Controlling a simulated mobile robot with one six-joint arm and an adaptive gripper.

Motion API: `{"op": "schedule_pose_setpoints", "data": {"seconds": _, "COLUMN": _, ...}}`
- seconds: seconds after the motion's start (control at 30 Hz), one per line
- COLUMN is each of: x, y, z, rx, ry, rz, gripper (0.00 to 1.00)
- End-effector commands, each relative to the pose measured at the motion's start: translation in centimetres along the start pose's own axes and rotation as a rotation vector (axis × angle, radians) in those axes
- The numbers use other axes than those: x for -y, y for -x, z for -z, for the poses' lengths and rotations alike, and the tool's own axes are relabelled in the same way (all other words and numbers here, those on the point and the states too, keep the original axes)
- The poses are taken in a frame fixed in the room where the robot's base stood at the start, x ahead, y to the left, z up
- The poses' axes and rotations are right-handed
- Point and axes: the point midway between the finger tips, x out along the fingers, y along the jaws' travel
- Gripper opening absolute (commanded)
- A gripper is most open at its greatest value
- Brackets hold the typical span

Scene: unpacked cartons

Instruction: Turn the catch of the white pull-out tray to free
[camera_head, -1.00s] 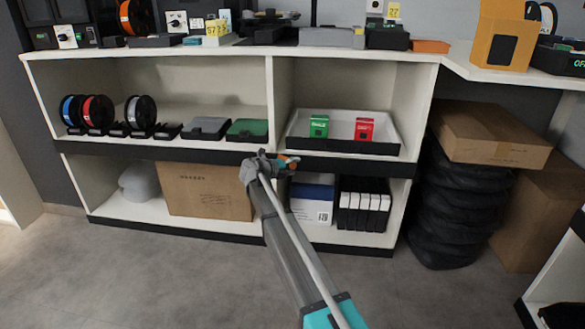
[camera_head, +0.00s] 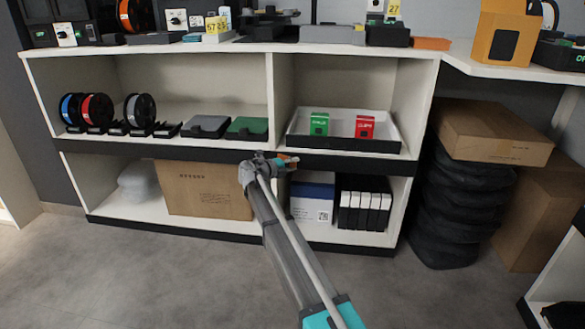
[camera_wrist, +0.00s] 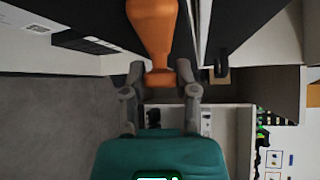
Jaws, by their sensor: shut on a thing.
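The white pull-out tray (camera_head: 292,127) with a black front lip (camera_head: 340,144) sits in the right bay of the shelf unit. It holds a green box (camera_head: 319,124) and a red box (camera_head: 364,127). The orange catch (camera_wrist: 152,25) fills the top middle of the wrist view; a small bit of orange also shows at the arm's end in the head view. My gripper (camera_wrist: 160,76) is shut on the catch's lower end, one finger on each side. In the head view my gripper (camera_head: 284,162) is at the shelf's dark edge, below the tray's left end. The catch's mounting is hidden.
Below the tray stand a blue-and-white box (camera_head: 312,197) and several black-and-white binders (camera_head: 365,204). A cardboard box (camera_head: 203,190) stands on the lower left shelf. Stacked black bags (camera_head: 460,205) and cartons (camera_head: 493,132) stand at the right. The floor in front is clear.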

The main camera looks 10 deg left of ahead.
Motion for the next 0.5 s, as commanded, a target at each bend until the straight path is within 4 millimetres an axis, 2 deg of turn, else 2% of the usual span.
{"op": "schedule_pose_setpoints", "data": {"seconds": 0.23, "x": 0.00, "y": 0.01, "z": -0.02, "rx": -0.001, "ry": 0.000, "rz": -0.001, "gripper": 0.00}}
{"op": "schedule_pose_setpoints", "data": {"seconds": 0.27, "x": 0.00, "y": 0.01, "z": -0.02, "rx": -0.001, "ry": 0.000, "rz": -0.001, "gripper": 0.44}}
{"op": "schedule_pose_setpoints", "data": {"seconds": 0.4, "x": 0.01, "y": 0.00, "z": -0.02, "rx": -0.001, "ry": 0.000, "rz": -0.001, "gripper": 0.70}}
{"op": "schedule_pose_setpoints", "data": {"seconds": 0.5, "x": 0.02, "y": 0.00, "z": -0.01, "rx": -0.001, "ry": -0.001, "rz": -0.001, "gripper": 0.73}}
